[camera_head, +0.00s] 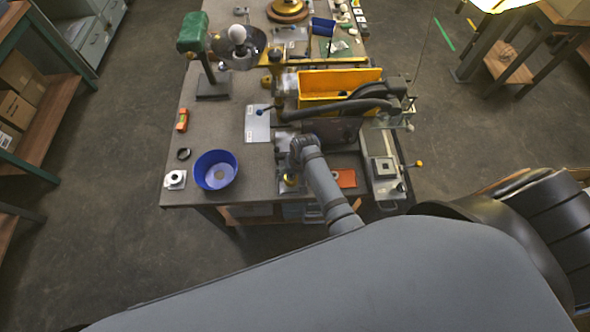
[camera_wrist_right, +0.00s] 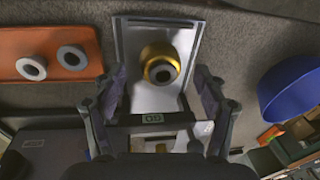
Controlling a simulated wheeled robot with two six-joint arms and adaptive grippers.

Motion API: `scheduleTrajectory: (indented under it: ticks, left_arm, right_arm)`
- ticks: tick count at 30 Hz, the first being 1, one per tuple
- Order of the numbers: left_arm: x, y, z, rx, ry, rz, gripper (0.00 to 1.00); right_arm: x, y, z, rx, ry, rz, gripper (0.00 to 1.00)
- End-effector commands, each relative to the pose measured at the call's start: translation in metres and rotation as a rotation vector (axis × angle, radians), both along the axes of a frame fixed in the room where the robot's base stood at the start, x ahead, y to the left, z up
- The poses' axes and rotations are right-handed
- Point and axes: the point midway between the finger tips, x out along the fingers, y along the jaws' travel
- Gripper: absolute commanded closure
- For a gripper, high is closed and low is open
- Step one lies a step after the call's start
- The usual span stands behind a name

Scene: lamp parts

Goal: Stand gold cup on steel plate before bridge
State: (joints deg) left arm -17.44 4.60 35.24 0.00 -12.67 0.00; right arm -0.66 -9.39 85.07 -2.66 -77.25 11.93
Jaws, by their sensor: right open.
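The gold cup (camera_wrist_right: 160,65), a short gold ring with a dark centre, sits on a pale steel-coloured plate (camera_wrist_right: 135,45) in the right wrist view. In the head view the gold cup (camera_head: 290,181) shows small near the table's front edge, partly below my arm. My right gripper (camera_wrist_right: 160,82) is open, with one finger on each side of the cup and gaps visible between. I cannot tell which plate the task names. My left gripper is not in view.
A blue bowl (camera_head: 206,173) stands left of the cup. An orange plate (camera_head: 346,178) lies to its right, with two pale rings in the wrist view. A yellow bin (camera_head: 338,85) and dark machinery stand behind my right gripper. The table's left middle is fairly clear.

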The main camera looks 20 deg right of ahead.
Motion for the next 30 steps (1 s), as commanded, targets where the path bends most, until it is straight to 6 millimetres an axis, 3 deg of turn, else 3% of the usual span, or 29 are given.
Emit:
scheduleTrajectory:
  ticks: [4, 12, 17, 30]
  left_arm:
    - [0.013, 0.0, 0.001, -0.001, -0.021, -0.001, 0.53]
    - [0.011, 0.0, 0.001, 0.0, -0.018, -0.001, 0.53]
    - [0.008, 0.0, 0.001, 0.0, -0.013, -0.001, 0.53]
    - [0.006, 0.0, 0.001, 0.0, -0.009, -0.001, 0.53]
  right_arm:
    - [-0.004, -0.004, 0.037, 0.001, -0.003, -0.002, 0.27]
    - [-0.011, -0.011, 0.089, -0.001, -0.003, 0.0, 0.27]
    - [-0.013, -0.012, 0.099, 0.0, 0.0, 0.0, 0.27]
    - [-0.013, -0.012, 0.099, 0.0, 0.0, 0.0, 0.27]
